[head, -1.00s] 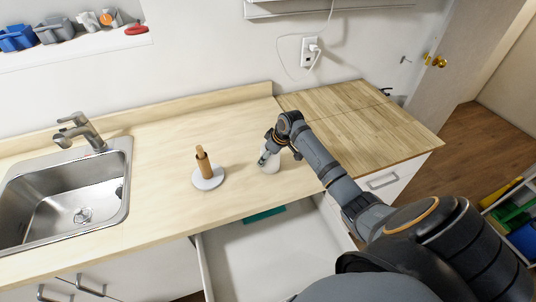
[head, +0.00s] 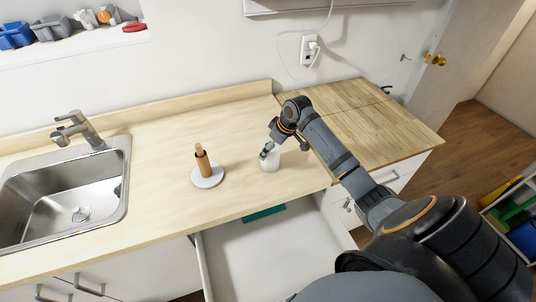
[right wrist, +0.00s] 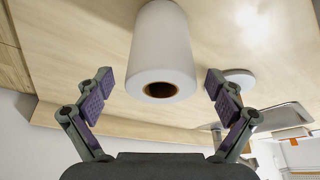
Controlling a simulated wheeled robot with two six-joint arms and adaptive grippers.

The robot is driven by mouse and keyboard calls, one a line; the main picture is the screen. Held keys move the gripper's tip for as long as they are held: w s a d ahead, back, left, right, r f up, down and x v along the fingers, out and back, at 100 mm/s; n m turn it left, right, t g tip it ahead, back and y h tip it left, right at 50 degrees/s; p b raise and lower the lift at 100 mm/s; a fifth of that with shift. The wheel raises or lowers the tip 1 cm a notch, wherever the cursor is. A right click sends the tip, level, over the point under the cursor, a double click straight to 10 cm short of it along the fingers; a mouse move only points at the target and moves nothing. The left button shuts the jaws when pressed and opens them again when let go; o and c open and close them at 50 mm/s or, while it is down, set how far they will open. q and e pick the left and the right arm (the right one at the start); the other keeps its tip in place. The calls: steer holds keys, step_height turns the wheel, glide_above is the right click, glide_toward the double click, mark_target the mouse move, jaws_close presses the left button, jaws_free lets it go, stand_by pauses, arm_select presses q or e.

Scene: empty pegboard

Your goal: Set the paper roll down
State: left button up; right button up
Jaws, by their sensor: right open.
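The white paper roll (head: 270,163) appears to stand upright on the wooden counter in the head view. In the right wrist view the paper roll (right wrist: 160,45) shows its open brown core towards me. My right gripper (head: 267,150) is just above and beside the roll in the head view. Its fingers (right wrist: 157,88) are spread wide on both sides of the roll's near end, with gaps, touching nothing. My left gripper is in neither view.
A holder (head: 207,179) with a round white base and brown post stands left of the roll. A steel sink (head: 70,190) is farther left. An open drawer (head: 270,255) juts out below the counter's front edge. The counter behind the roll is clear.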

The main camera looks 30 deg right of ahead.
steer(key=b+v, duration=0.1)
steer(key=v, duration=0.6)
steer(key=shift+s, duration=0.1)
